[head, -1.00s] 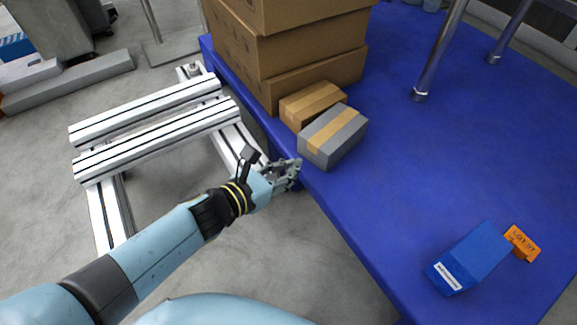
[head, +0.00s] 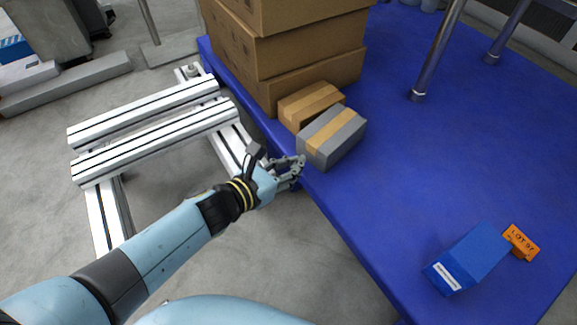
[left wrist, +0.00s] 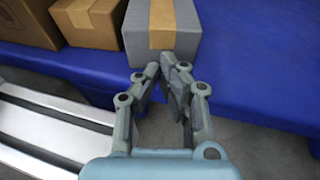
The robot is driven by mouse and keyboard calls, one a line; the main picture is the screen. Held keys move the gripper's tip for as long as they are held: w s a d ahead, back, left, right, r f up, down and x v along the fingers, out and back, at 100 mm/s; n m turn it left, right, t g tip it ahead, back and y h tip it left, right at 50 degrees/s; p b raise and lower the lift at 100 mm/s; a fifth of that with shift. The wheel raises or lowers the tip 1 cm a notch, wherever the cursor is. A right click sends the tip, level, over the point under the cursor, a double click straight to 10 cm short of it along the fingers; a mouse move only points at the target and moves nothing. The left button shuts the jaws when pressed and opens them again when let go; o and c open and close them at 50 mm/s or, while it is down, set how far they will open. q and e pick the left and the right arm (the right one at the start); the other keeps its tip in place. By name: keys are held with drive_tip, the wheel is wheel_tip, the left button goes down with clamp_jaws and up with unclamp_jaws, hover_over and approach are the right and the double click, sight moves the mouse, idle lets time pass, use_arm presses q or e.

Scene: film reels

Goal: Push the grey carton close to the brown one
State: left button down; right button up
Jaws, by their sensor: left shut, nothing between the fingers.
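The grey carton (head: 333,140) with a tan tape strip sits on the blue table near its left edge. The small brown carton (head: 309,104) is right behind it, very close; I cannot tell whether they touch. In the left wrist view the grey carton (left wrist: 163,32) stands to the right of the brown carton (left wrist: 88,22), with a thin gap at most. My left gripper (head: 302,160) is shut and empty at the table edge, beside the near left side of the grey carton. In the left wrist view its fingertips (left wrist: 167,62) are just in front of the carton's lower face. My right gripper is not in view.
Large stacked brown boxes (head: 290,48) stand behind the small cartons. Metal legs (head: 437,50) stand at the back. A white metal frame (head: 160,138) is left of the table.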

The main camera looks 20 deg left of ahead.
sight(310, 153)
use_arm(q)
drive_tip(key=shift+w+d, duration=0.35)
drive_tip(key=shift+w, duration=0.45)
drive_tip(key=shift+w+d, duration=0.35)
drive_tip(key=shift+w, duration=0.4)
drive_tip(key=shift+r+p+v, duration=0.2)
drive_tip(key=shift+p+v, duration=0.2)
drive_tip(key=shift+v, duration=0.55)
drive_tip(key=shift+r+p+v, duration=0.25)
drive_tip(key=shift+p+v, duration=0.2)
drive_tip(key=shift+v, duration=0.5)
drive_tip(key=shift+r+p+v, duration=0.2)
drive_tip(key=shift+p+v, duration=0.2)
drive_tip(key=shift+v, duration=0.55)
drive_tip(key=shift+w+d, duration=0.1)
drive_tip(key=shift+w, duration=0.05)
